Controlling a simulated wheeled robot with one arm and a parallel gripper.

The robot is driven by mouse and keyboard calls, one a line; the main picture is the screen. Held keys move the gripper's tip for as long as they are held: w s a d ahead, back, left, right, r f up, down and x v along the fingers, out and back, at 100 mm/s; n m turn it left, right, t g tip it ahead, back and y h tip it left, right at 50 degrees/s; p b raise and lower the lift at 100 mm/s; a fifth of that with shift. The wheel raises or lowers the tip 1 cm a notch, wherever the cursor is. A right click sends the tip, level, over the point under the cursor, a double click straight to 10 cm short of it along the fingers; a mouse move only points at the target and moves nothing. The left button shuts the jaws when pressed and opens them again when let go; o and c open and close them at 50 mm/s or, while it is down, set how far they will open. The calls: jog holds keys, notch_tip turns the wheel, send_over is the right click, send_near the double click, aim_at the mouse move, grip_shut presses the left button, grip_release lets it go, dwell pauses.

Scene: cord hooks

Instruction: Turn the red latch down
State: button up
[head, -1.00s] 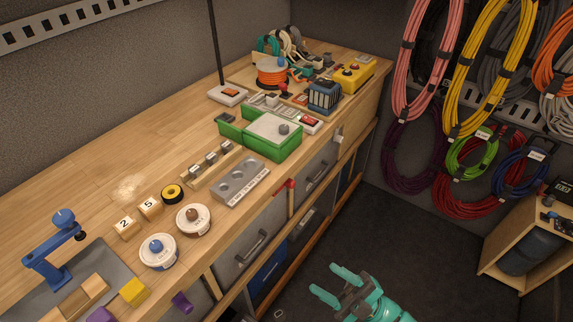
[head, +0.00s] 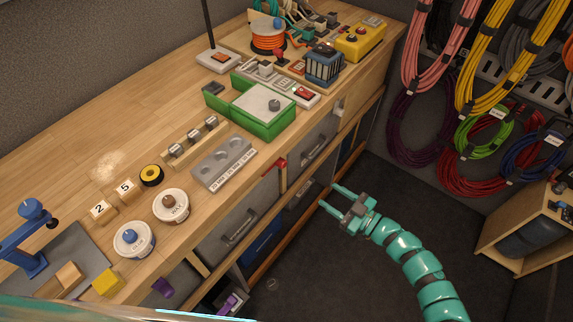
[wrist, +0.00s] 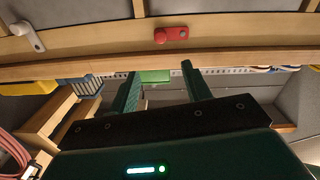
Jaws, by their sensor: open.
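In the wrist view the red latch (wrist: 172,34) lies nearly level on a wooden rail, above and just beyond my fingertips. My gripper (head: 329,196) is open and empty, in front of the bench, to the right of and lower than the latch, with a gap between them. In the wrist view my gripper (wrist: 161,72) has its two fingers apart.
A pale latch (head: 338,106) is farther along the bench front; a pale latch shows in the wrist view (wrist: 27,37). A green box (head: 262,115) sits on the bench above. Coiled cables (head: 492,60) hang at right.

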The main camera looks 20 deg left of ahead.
jog(key=p+x, duration=0.3)
jog(key=x, duration=1.4)
jog(key=shift+a, duration=0.25)
jog(key=shift+s, duration=0.1)
grip_shut()
